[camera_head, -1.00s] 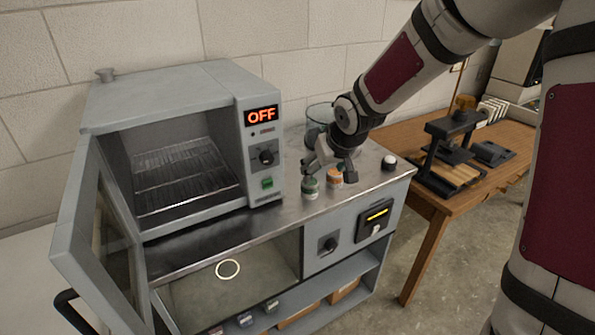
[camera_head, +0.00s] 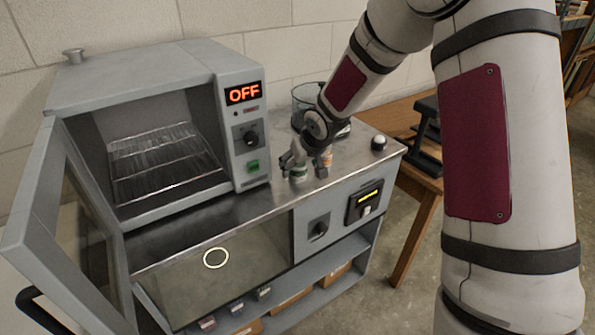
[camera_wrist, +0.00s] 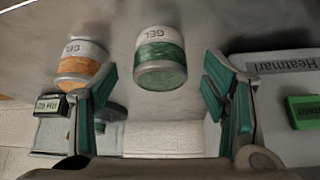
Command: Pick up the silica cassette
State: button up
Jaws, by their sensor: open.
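Two small jar-like cassettes marked GEL stand close together on the steel cabinet top: a green-banded one (camera_head: 299,174) and an orange-banded one (camera_head: 325,161). Which one is the silica cassette, I cannot tell. My gripper (camera_head: 296,160) is at the green one, partly covering it. In the wrist view the green cassette (camera_wrist: 161,62) shows between and beyond the two fingers of my open gripper (camera_wrist: 160,88), apart from both. The orange cassette (camera_wrist: 83,60) shows just outside the left finger, near its tip. Nothing is held.
A grey oven (camera_head: 150,100) reading OFF stands left of the cassettes, its glass door (camera_head: 75,230) swung open. A glass vessel (camera_head: 307,100) stands behind my gripper. A white knob (camera_head: 379,143) sits at the right end of the top. A wooden table (camera_head: 398,118) adjoins.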

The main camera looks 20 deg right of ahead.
jog(key=shift+x, duration=1.15)
jog(key=c, duration=1.3)
jog(key=shift+r, duration=0.1)
